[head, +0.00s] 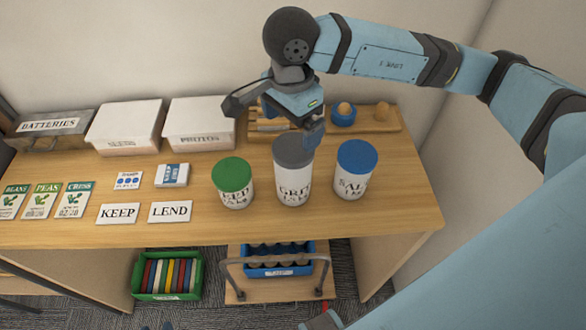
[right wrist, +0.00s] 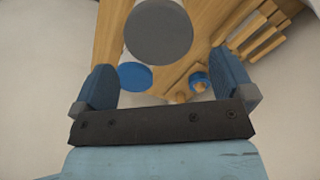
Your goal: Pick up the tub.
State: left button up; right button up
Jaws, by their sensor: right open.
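Three white tubs stand upright in a row on the wooden desk: one with a green lid (head: 234,183), one with a grey lid (head: 293,172) and one with a blue lid (head: 355,170). The task's words do not tell which is meant. My right gripper (head: 275,118) is open and empty, above and behind the grey-lidded tub, and partly overlaps its lid in the head view. In the right wrist view, the grey lid (right wrist: 158,30) lies beyond the open fingers (right wrist: 163,66), with the blue lid (right wrist: 135,76) lower and left. My left gripper is not in view.
White boxes (head: 200,125) and a batteries box (head: 48,130) line the wall. Cards (head: 118,214) lie left. Below are a green crate (head: 193,290) and a trolley (head: 300,288). The desk's front right is clear.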

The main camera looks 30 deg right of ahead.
aim_at(294, 147)
notch_tip(294, 147, down, 4)
jog(key=shift+f, duration=0.25)
jog(key=f+p, duration=0.1)
jog(key=f, duration=0.3)
jog(key=shift+s+d+f+p, duration=0.1)
jog(key=shift+d+p, duration=0.1)
jog(key=shift+p, duration=0.15)
jog(key=shift+f, duration=0.55)
jog(key=c, duration=1.4)
jog(key=shift+r, duration=0.1)
jog(key=shift+c, duration=1.3)
